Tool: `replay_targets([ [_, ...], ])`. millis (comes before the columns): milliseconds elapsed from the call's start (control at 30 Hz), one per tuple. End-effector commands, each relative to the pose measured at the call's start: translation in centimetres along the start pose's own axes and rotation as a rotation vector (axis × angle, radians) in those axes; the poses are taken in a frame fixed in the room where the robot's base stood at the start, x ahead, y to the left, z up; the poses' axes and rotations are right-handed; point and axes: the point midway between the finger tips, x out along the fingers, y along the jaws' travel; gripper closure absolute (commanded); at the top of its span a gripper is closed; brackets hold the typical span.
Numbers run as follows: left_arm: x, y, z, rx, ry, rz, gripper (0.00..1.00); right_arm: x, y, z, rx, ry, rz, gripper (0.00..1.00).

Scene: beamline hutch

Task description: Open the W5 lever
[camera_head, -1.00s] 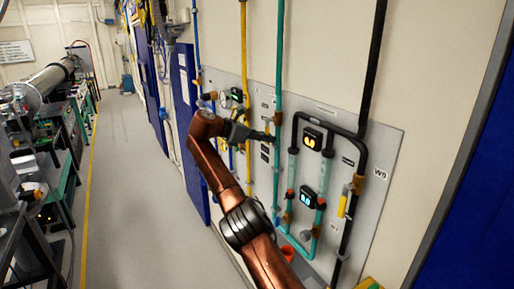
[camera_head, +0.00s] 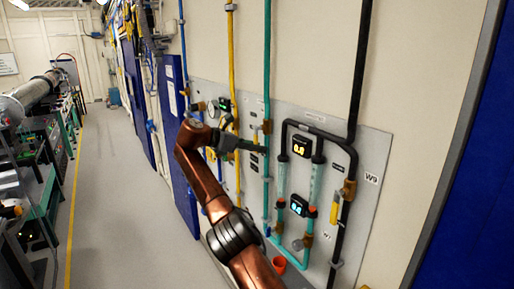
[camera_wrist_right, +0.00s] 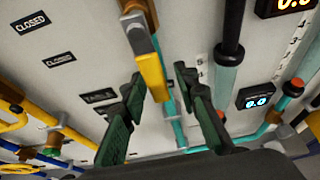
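My right gripper (camera_head: 260,149) is at the grey pipe panel, in front of the teal vertical pipe (camera_head: 267,90). In the right wrist view its two green fingers (camera_wrist_right: 158,84) are apart. A yellow lever (camera_wrist_right: 152,75) hangs from a valve on the teal pipe and lies between the fingertips as seen; contact cannot be told. Part of this lever shows just above the gripper in the head view (camera_head: 256,134). I cannot read a W5 label, so I cannot tell whether this is the W5 lever. My left gripper is not in view.
Another yellow lever (camera_head: 334,213) hangs on the black pipe (camera_head: 352,160), by the W9 label (camera_head: 371,179). Two lit displays (camera_head: 301,147) sit between them. Plates reading CLOSED (camera_wrist_right: 31,22) are on the panel (camera_head: 376,150). The aisle floor (camera_head: 115,190) is clear.

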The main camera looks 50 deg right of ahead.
Motion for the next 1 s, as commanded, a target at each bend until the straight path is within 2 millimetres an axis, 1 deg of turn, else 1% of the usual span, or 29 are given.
replay_targets([
  [200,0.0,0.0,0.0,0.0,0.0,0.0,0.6,-0.1,0.0,0.1,0.002,-0.002,0.003,0.68],
  [267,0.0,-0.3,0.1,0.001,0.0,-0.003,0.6,-0.1,0.1,0.1,0.002,-0.002,0.003,0.68],
  [367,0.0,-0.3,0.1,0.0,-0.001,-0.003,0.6,-0.6,0.1,0.1,0.002,-0.002,0.004,0.68],
  [433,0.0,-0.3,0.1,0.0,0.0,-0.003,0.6,-1.3,0.0,0.0,0.001,-0.001,0.003,0.68],
  [567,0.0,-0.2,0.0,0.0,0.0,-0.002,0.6,-3.5,0.1,-0.9,-0.001,-0.003,0.005,0.68],
  [867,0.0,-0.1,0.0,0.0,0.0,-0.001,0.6,-10.1,0.1,-3.6,-0.001,-0.002,0.005,0.68],
  [1000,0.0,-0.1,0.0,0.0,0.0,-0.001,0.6,-11.0,0.2,-4.0,-0.003,-0.006,0.006,0.68],
])
